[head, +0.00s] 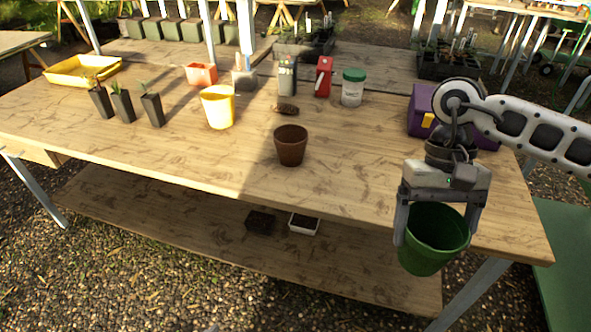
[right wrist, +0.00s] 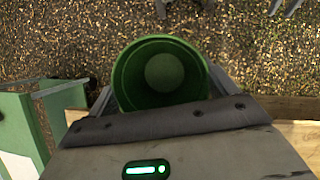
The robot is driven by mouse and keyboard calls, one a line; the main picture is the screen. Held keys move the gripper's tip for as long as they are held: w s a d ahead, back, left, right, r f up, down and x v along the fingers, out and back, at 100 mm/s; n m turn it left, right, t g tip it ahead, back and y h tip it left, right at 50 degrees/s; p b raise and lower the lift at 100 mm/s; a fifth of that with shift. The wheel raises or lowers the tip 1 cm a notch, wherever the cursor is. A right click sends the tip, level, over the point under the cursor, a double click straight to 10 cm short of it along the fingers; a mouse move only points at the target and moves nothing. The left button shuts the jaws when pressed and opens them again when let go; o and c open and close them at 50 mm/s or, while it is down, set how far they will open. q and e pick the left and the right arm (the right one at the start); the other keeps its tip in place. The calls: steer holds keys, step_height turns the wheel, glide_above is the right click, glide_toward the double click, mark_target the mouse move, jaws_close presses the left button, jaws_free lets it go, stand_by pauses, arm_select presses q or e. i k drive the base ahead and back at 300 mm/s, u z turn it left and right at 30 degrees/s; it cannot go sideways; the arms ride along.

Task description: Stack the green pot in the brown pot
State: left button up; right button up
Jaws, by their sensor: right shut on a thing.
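The brown pot (head: 291,146) stands upright and looks empty on the wooden table (head: 225,165), near its front edge and around the middle. My right gripper (head: 438,222) is shut on the green pot (head: 430,252). It holds the pot in front of the table's front edge, at the right, well to the right of the brown pot. The green pot's open mouth shows, tilted a little toward the camera. In the right wrist view the green pot (right wrist: 160,75) sits between the fingers, with gravel behind it. My left gripper is in neither view.
A yellow pot (head: 218,107) stands left of the brown pot. A purple box (head: 421,110) is partly behind my right arm. The tabletop between the two pots is clear.

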mark_target(291, 151)
steer(key=k, duration=1.05)
steer(key=u, duration=1)
steer(key=i, duration=2.05)
steer(key=z, duration=0.85)
steer(key=i, duration=0.5)
steer(key=z, duration=0.15)
